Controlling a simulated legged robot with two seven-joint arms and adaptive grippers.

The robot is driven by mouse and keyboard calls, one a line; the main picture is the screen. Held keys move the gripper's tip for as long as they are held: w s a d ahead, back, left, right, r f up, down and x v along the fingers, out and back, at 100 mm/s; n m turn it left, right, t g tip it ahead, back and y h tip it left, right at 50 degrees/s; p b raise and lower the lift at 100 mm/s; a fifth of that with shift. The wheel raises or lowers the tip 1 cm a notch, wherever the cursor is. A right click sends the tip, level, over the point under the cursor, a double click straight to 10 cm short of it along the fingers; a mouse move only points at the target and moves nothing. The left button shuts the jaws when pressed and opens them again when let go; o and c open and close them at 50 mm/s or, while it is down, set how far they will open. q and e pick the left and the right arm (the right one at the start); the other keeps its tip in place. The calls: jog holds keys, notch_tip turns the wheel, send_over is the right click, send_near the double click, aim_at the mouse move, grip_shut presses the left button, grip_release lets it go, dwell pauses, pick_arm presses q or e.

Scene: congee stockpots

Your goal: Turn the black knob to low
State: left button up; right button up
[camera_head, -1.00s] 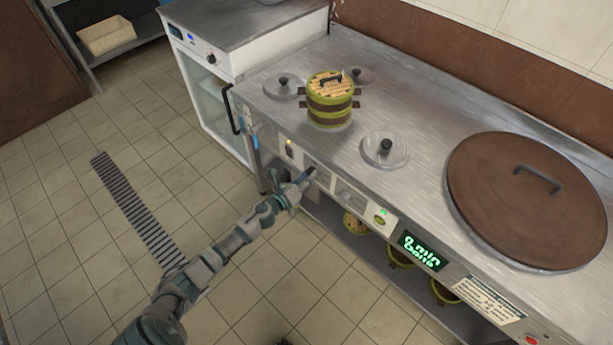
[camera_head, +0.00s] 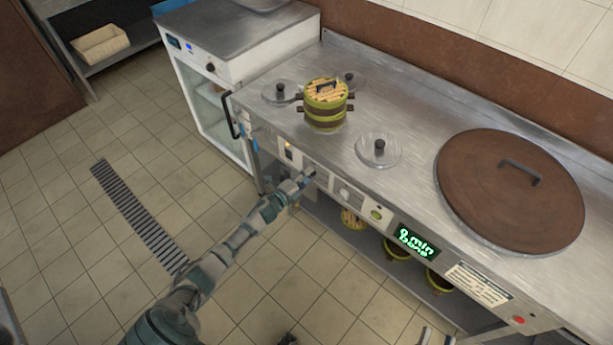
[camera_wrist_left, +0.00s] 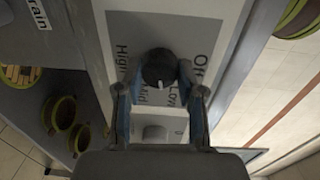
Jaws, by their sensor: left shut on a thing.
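The black knob (camera_wrist_left: 158,66) sits on a grey label plate (camera_wrist_left: 195,62) with the words Off, Low, Mid and High around it. A small white mark on the knob points down in the wrist view, near Mid. My left gripper (camera_wrist_left: 158,80) is shut on the knob, one blue-grey finger on each side. In the head view my left gripper (camera_head: 306,178) is at the front panel of the stove counter (camera_head: 400,120) and mostly hides the knob.
A white knob (camera_head: 346,194) is on the panel right of my gripper. A green display (camera_head: 416,243) is further right. A stacked steamer (camera_head: 326,106), lids and a large brown lid (camera_head: 510,190) are on top. Several pots are on the shelf below. The floor left is clear.

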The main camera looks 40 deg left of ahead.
pick_arm(q)
jog(key=n, duration=0.3)
jog(key=shift+a+r+p, duration=0.1)
jog(key=shift+a+p, duration=0.3)
pick_arm(e)
jog(key=shift+w+d+f+g+h, duration=0.1)
jog(key=shift+f+g+h, duration=0.05)
jog(key=shift+f+g, duration=0.45)
jog(key=shift+w+f+g+h, duration=0.1)
jog(key=shift+f+g+h, duration=0.05)
jog(key=shift+f+g, duration=0.45)
jog(key=shift+f, duration=0.15)
pick_arm(q)
jog(key=o, duration=1.1)
jog(key=shift+c, duration=0.2)
jog(key=shift+o, duration=0.4)
jog(key=shift+f, duration=0.25)
pick_arm(e)
jog(key=shift+a, duration=0.35)
